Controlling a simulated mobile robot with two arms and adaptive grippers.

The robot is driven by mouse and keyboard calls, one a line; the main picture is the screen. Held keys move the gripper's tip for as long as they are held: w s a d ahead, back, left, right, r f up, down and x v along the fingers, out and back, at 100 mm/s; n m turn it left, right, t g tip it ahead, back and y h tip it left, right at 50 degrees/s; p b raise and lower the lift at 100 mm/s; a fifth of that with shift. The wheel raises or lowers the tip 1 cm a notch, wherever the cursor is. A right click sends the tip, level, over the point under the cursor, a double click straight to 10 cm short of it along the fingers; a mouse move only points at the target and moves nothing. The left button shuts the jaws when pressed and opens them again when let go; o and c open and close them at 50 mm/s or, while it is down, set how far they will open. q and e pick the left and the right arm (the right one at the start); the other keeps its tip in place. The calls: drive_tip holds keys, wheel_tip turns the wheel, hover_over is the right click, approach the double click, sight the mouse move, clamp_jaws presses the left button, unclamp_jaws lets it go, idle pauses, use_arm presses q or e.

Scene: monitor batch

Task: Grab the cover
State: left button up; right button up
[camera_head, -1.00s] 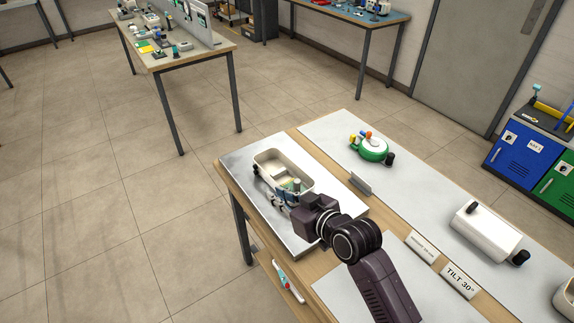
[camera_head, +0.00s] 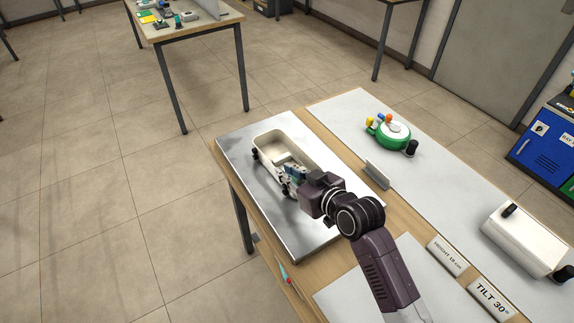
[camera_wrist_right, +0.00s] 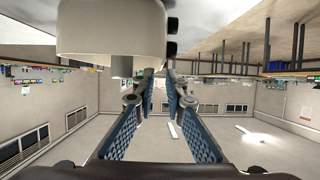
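A cream open housing (camera_head: 268,141) lies on the metal plate of the table, with small black knobs along its near side. I cannot tell for certain which part is the cover. My right gripper (camera_head: 291,178) is at the near right end of the housing, its blue-padded fingers partly hidden by the wrist. In the right wrist view the housing (camera_wrist_right: 110,28) fills the top, and the fingers of my right gripper (camera_wrist_right: 159,78) stand apart with a visible gap between them. Whether they touch the housing is unclear. My left gripper is out of view.
A green device with a white top (camera_head: 393,133) stands on the far mat, beside a small grey upright plate (camera_head: 375,174). A white box with black knobs (camera_head: 522,243) and a TILT 30° sign (camera_head: 490,297) are at the right. The metal plate (camera_head: 245,150) is clear left of the housing.

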sight(272, 164)
drive_tip(key=shift+x, duration=0.8)
drive_tip(key=shift+p+x, duration=0.45)
drive_tip(key=shift+x, duration=1.75)
drive_tip(key=shift+a, duration=0.1)
clamp_jaws()
drive_tip(key=shift+r, duration=0.1)
